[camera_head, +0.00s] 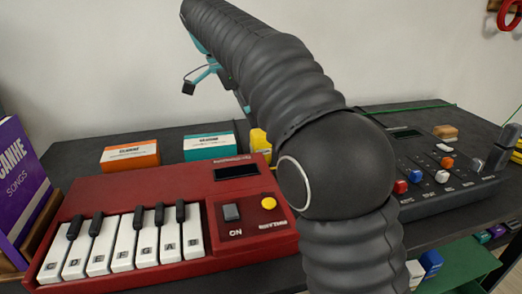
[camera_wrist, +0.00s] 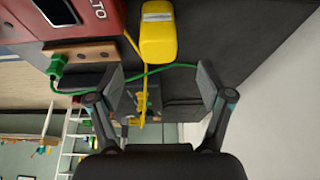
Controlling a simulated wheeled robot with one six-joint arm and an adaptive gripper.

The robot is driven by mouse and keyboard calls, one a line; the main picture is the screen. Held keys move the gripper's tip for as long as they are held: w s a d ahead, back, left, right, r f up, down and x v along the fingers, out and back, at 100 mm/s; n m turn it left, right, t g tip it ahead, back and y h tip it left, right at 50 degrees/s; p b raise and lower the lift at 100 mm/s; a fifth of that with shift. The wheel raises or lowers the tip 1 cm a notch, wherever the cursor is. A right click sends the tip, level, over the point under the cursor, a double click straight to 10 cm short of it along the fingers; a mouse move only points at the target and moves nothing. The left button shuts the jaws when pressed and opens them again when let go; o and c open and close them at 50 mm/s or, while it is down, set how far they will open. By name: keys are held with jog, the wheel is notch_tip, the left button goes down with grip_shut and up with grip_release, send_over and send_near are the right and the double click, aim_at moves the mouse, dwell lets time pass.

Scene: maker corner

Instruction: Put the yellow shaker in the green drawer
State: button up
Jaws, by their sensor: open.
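In the wrist view a yellow rounded object (camera_wrist: 158,38), which looks like the yellow shaker, lies on the dark tabletop beyond my fingertips, between their lines. A yellow object (camera_head: 260,143) shows in the head view beside the teal box, partly hidden by my arm. My gripper (camera_wrist: 160,84) is open, with nothing held between its fingers. In the head view my arm hides the fingertips. A green drawer (camera_head: 458,264) shows at lower right below the tabletop, with blue and white items at its left end.
A red keyboard (camera_head: 150,225) fills the front left. Orange (camera_head: 130,155) and teal (camera_head: 209,147) boxes stand behind it. A dark mixer (camera_head: 445,180) sits at right. A purple book (camera_head: 18,185) stands at far left. A green cable (camera_wrist: 180,66) crosses between my fingers.

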jog(key=b+x, duration=0.1)
jog(key=x, duration=0.8)
jog(key=shift+f+b, duration=0.3)
jog(key=shift+b, duration=0.1)
jog(key=c, duration=1.4)
jog(key=shift+r, duration=0.45)
notch_tip(320, 180, up, 4)
jog(key=shift+d+f+p, duration=0.1)
jog(key=shift+f+p, duration=0.05)
jog(key=shift+p, duration=0.4)
jog(key=s+d+r, duration=0.1)
jog(key=d+r, duration=0.1)
jog(key=d, duration=0.1)
jog(key=s+d+r, duration=0.2)
jog(key=d, duration=0.2)
jog(key=s+d+r, duration=0.2)
jog(key=d, duration=0.1)
jog(key=shift+s+d+r, duration=0.1)
jog(key=shift+d+r, duration=0.1)
